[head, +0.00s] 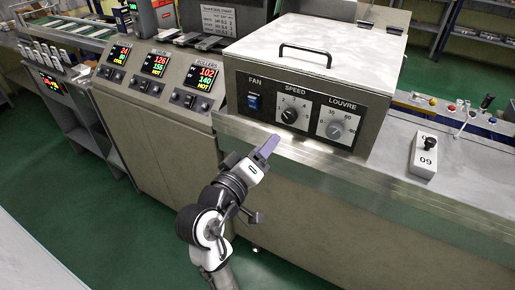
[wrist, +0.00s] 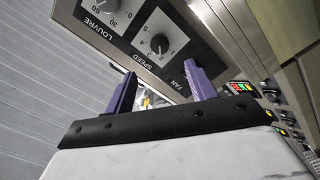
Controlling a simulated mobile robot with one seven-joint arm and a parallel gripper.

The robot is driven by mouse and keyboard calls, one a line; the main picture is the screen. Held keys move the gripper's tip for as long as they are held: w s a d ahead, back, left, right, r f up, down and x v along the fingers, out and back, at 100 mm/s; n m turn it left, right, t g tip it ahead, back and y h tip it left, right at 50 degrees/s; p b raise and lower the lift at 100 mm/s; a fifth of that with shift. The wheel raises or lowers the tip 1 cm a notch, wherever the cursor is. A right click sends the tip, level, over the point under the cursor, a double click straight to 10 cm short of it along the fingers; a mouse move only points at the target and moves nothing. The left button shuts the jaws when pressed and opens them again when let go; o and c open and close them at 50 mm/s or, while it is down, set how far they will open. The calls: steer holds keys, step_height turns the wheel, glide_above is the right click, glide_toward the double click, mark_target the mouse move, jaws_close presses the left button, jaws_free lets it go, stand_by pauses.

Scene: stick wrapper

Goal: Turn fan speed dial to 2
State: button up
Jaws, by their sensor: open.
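The fan speed dial (head: 289,115) is a dark round knob on a light plate under the word SPEED, on the dark panel of a grey box. It also shows in the wrist view (wrist: 159,43), upside down, with a light pointer line. I cannot tell which number the pointer marks. My gripper (head: 268,146) has purple fingers and is in front of and below the panel, apart from the dial. In the wrist view my gripper (wrist: 161,70) has its two fingers spread and empty, with the dial beyond the gap between them.
A blue FAN switch (head: 254,102) is left of the dial, and a LOUVRE dial (head: 335,129) is right of it. A metal ledge (head: 300,148) runs below the panel. Several red displays (head: 205,78) stand to the left. A small control box (head: 424,155) sits to the right.

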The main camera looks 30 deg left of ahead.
steer(key=shift+s+r+p, duration=0.1)
steer(key=shift+s+p, duration=0.85)
steer(key=shift+p, duration=0.65)
